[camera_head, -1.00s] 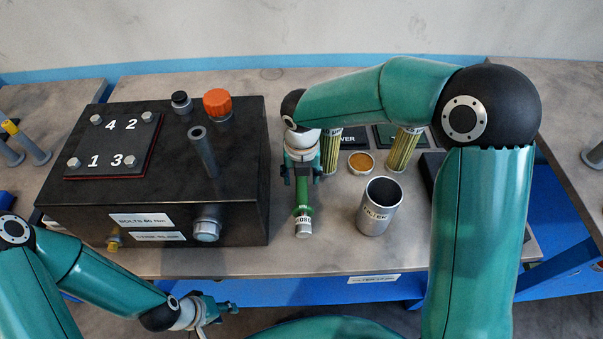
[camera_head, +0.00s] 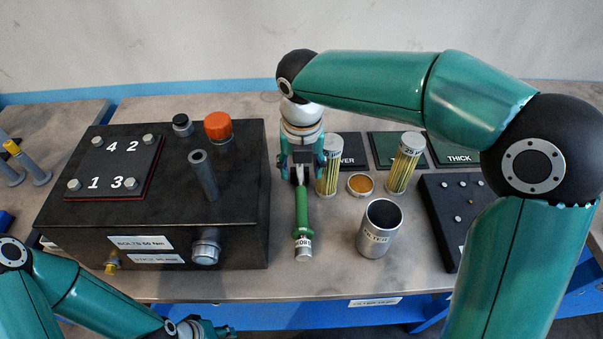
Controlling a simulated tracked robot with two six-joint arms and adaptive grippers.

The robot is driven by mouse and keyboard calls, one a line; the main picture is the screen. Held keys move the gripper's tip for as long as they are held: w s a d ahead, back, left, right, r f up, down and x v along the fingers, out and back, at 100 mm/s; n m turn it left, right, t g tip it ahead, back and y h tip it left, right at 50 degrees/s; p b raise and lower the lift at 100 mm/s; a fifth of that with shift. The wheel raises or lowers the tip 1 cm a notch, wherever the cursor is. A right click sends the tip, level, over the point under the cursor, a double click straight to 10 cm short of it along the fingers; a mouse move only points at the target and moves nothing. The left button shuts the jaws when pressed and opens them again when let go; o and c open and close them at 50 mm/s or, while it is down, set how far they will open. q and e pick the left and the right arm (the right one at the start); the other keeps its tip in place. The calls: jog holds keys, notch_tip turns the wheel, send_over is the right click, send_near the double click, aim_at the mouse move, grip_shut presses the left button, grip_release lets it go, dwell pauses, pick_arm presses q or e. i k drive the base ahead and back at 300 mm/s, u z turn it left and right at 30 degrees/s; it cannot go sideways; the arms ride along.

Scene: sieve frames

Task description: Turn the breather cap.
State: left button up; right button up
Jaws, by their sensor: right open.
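An orange ribbed cap (camera_head: 218,126), which looks like the breather cap, stands upright on the far right part of the black box top (camera_head: 150,215). A smaller black cap (camera_head: 182,125) is to its left. My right gripper (camera_head: 301,177) points down to the right of the box, apart from both caps. It is open, at the far end of a green-handled tool (camera_head: 302,212) lying on the table. Whether it touches the tool I cannot tell. My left gripper (camera_head: 208,329) is low at the front edge of the view, partly cut off, and its jaws do not show clearly.
A grey pipe (camera_head: 203,175) rises from the box near the orange cap, and a numbered bolted plate (camera_head: 112,167) lies left. A metal cup (camera_head: 380,228), two yellow filter cylinders (camera_head: 404,163) and a black bolt tray (camera_head: 450,235) stand right of my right gripper.

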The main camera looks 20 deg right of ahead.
aim_at(217, 126)
jog(key=k, duration=1)
